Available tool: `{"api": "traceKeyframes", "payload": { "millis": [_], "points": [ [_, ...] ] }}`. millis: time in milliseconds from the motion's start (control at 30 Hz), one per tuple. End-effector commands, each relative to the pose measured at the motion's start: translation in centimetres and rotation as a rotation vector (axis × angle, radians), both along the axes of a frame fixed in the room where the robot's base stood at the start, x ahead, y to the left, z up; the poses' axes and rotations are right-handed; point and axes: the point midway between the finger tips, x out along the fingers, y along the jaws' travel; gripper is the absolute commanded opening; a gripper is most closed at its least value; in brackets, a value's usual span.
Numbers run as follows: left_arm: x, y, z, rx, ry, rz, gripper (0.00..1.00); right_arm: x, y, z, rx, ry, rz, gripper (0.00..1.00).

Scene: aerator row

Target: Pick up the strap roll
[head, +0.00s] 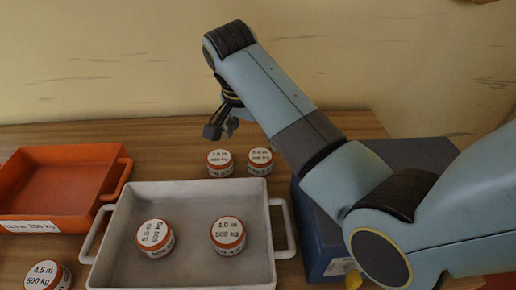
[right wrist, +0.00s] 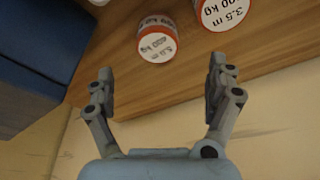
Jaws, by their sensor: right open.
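Several strap rolls with orange edges and white labels are in view. Two stand on the table behind the grey tray: one roll (head: 220,163) on the left and another roll (head: 260,161) on the right. In the right wrist view the roll nearer the blue box (right wrist: 157,40) lies ahead of the gap between my fingers, and the roll marked 3.5 m (right wrist: 222,12) is cut by the top edge. My right gripper (head: 222,128) is open and empty, above and behind these two rolls; its spread fingers (right wrist: 160,70) touch neither. My left gripper is out of view.
The grey tray (head: 188,190) holds a 5.5 m roll (head: 155,235) and a 4.0 m roll (head: 228,235). A 4.5 m roll (head: 47,275) sits front left. An orange tray (head: 60,152) stands at left, a blue box (head: 312,225) at right. A wall rises behind.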

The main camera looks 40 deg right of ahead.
Motion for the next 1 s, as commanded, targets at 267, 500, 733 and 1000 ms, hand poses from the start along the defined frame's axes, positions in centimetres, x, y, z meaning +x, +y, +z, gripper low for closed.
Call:
{"api": "traceKeyframes", "payload": {
  "millis": [267, 500, 733, 1000],
  "points": [
    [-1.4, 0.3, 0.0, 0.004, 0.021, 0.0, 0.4, 0.4, -1.1, -4.2, -0.001, 0.004, 0.0, 0.88],
    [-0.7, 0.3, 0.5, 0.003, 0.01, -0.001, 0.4, 0.6, -1.9, -6.3, -0.003, 0.005, -0.001, 0.88],
    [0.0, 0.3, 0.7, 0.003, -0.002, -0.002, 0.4, 1.0, -2.8, -9.5, -0.001, 0.003, 0.0, 0.88],
    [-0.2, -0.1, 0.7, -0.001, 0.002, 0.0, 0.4, 1.1, -2.9, -9.9, 0.0, 0.001, 0.0, 0.88]
  ]
}}
